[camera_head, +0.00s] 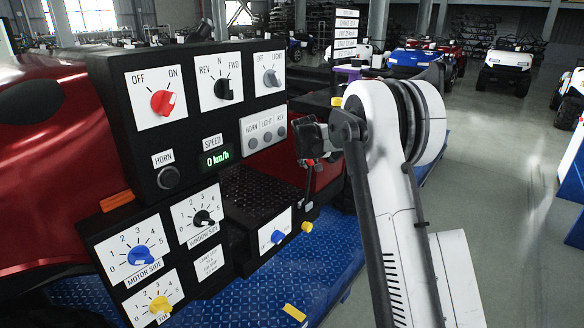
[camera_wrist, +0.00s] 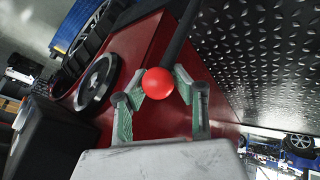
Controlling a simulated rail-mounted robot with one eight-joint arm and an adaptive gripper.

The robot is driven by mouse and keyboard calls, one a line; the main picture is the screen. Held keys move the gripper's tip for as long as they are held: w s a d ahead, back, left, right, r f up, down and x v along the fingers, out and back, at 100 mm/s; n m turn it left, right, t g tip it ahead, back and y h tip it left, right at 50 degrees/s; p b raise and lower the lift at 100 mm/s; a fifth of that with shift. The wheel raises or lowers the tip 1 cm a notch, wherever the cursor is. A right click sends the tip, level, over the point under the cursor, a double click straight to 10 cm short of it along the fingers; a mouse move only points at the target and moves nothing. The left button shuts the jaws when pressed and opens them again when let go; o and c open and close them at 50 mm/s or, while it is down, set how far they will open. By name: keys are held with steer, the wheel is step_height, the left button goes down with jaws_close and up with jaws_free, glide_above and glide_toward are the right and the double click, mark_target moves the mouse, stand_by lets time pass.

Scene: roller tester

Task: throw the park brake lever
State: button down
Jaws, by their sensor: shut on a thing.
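The park brake lever shows in the wrist view as a dark shaft with a red ball knob (camera_wrist: 158,83) at its end. My gripper (camera_wrist: 158,85) has its two green-padded fingers on either side of the knob, shut on it. In the head view my gripper (camera_head: 312,160) is at the far end of my white arm, beside the red body. A small red spot of the knob (camera_head: 311,162) shows just under it, and the dark lever shaft (camera_head: 307,182) runs down from there. My arm and gripper hide part of the surroundings.
A black control panel (camera_head: 150,135) with a red OFF/ON knob (camera_head: 163,103) stands left of my gripper. A lower panel holds blue, black and yellow knobs. The blue platform (camera_head: 335,275) lies below. Grey floor (camera_head: 500,190) is open at the right, with parked vehicles behind.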

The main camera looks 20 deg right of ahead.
steer(key=shift+s+a, duration=0.3)
steer(key=shift+s, duration=0.2)
steer(key=c, duration=1.3)
jaws_free()
steer(key=shift+d, duration=0.25)
steer(key=shift+a+r, duration=0.1)
steer(key=shift+a, duration=0.1)
steer(key=shift+r, duration=0.15)
steer(key=v, duration=1.1)
steer(key=shift+s+a+r, duration=0.15)
steer(key=shift+s+r, duration=0.05)
steer(key=shift+s, duration=0.1)
